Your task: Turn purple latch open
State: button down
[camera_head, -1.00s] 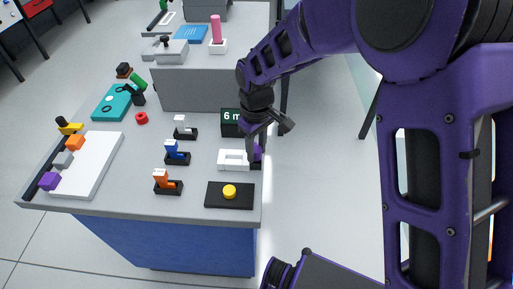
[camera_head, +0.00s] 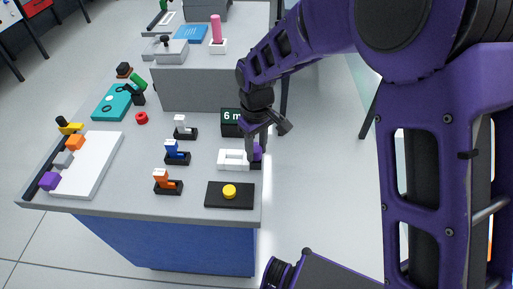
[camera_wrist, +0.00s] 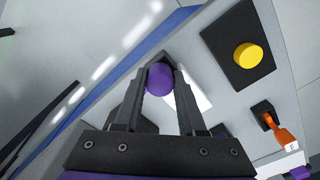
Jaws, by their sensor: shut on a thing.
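The purple latch (camera_head: 257,152) sits at the right edge of the grey table, on a black base beside a white bracket (camera_head: 233,160). My gripper (camera_head: 252,140) reaches down onto it from above. In the wrist view the purple latch (camera_wrist: 160,78) shows as a rounded purple end between the two fingertips (camera_wrist: 160,92). The fingers are shut on it. The fingers hide part of the latch and its base, so I cannot tell its exact turn angle.
A black plate with a yellow button (camera_head: 229,191) lies in front. Orange (camera_head: 167,182), blue (camera_head: 176,153) and white (camera_head: 184,127) latches stand to the left. A dark display (camera_head: 231,122) is just behind. The table's right edge is close.

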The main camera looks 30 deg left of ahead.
aim_at(256, 148)
jog(key=shift+a+r, duration=0.1)
jog(key=shift+a, duration=0.05)
jog(key=c, duration=0.5)
grip_release()
notch_tip(256, 148, up, 17)
jog(key=p, duration=0.3)
jog(key=shift+r, duration=0.15)
